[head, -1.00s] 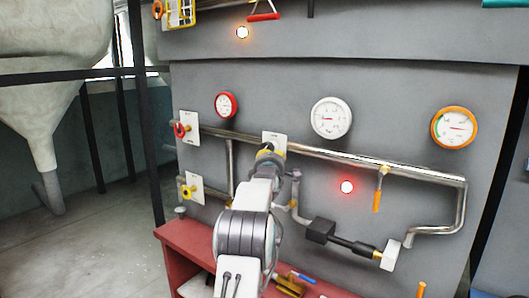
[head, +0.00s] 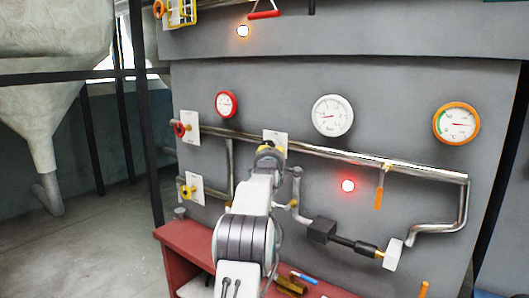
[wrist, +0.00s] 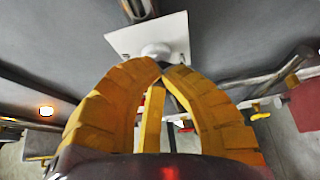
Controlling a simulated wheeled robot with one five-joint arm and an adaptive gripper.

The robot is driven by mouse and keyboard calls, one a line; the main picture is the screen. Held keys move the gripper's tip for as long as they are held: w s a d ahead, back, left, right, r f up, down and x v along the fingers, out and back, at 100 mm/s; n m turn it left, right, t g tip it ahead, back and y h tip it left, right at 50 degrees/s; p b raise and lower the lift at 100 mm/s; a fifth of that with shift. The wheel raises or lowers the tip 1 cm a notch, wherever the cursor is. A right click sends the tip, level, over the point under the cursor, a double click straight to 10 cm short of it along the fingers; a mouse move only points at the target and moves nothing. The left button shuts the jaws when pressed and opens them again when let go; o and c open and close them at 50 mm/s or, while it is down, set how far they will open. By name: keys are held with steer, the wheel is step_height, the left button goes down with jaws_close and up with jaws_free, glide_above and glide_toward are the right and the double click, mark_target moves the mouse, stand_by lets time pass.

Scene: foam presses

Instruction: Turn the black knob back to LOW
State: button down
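My gripper (wrist: 161,68) has yellow segmented fingers whose tips come together in the wrist view, in front of a pale round hub (wrist: 156,49) on a white plate (wrist: 125,40). I do not make out the black knob itself; the fingers cover that spot, and I cannot tell whether anything is between the tips. In the head view my gripper (head: 268,150) is at the same white plate (head: 281,138), in the middle of the grey panel. The LOW mark is not readable.
A red valve (head: 180,129) and a yellow valve (head: 187,191) sit to the left. A steel pipe (head: 340,155) crosses the panel beside my gripper. Gauges (head: 332,115) hang above, a red lamp (head: 348,186) glows to the right, and a red bench (head: 190,237) stands below.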

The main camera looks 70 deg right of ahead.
steer(key=shift+s+r+b, duration=0.2)
steer(key=shift+r+b, duration=0.35)
steer(key=shift+r, duration=0.05)
steer(key=shift+w+d+r, duration=0.1)
steer(key=shift+w+r, duration=0.1)
steer(key=shift+r, duration=0.2)
stand_by(0.4)
steer(key=shift+s+r, duration=0.15)
steer(key=shift+s, duration=0.2)
stand_by(0.3)
